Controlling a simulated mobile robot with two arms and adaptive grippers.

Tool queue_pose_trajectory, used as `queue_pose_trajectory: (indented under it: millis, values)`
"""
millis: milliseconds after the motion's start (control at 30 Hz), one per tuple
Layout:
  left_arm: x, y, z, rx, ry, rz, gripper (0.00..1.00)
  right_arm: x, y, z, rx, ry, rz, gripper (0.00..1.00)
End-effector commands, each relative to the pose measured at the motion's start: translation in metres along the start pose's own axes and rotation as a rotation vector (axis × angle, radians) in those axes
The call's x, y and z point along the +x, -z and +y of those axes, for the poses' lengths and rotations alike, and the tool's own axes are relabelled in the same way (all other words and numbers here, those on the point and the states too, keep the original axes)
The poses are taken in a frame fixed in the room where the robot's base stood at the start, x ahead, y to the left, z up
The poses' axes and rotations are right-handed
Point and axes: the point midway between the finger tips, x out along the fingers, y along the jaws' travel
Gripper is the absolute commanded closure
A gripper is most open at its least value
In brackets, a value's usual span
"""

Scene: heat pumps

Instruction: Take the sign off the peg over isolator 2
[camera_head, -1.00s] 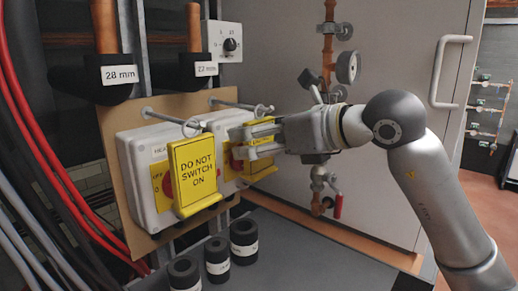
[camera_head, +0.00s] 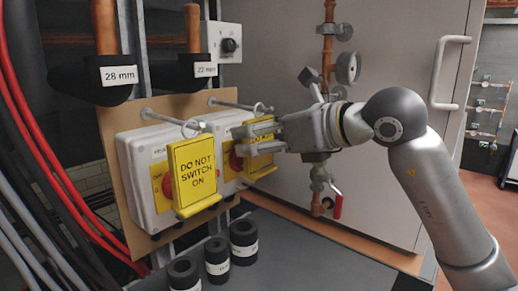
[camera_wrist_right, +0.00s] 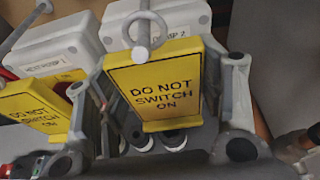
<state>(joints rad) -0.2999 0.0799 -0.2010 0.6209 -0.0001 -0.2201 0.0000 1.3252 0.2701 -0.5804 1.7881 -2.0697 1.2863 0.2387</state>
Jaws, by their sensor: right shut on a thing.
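The sign over isolator 2 is a yellow plate reading DO NOT SWITCH ON, clear in the wrist view (camera_wrist_right: 165,85) and mostly covered by the gripper in the head view (camera_head: 259,168). My right gripper (camera_head: 252,138) is shut on it, with a finger at each side edge in the wrist view. Isolator 2 (camera_wrist_right: 178,18) is the grey box behind. My left gripper is out of view.
A second yellow sign (camera_head: 195,172) hangs below its own peg (camera_head: 170,119) at the left isolator (camera_head: 136,167). Black pipe sleeves (camera_head: 243,240) stand on the grey surface below. Copper pipework with a gauge (camera_head: 347,68) and a red-handled valve (camera_head: 337,205) is close behind my gripper.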

Motion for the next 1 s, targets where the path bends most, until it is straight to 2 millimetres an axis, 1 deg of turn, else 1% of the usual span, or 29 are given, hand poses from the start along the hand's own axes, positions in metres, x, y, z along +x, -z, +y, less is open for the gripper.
queue_pose_trajectory:
  millis: [100,433,700,1000]
  values:
    - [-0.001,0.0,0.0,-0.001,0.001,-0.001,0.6,-0.002,-0.004,0.0,0.0,0.0,-0.001,0.52]
    - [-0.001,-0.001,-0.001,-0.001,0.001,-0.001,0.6,-0.003,-0.008,0.0,-0.001,0.001,-0.009,0.51]
    - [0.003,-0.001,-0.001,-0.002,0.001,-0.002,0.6,-0.011,-0.008,-0.001,-0.001,0.003,-0.012,0.52]
    - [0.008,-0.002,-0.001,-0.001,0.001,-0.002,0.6,-0.021,-0.003,0.0,-0.001,0.001,-0.005,0.52]
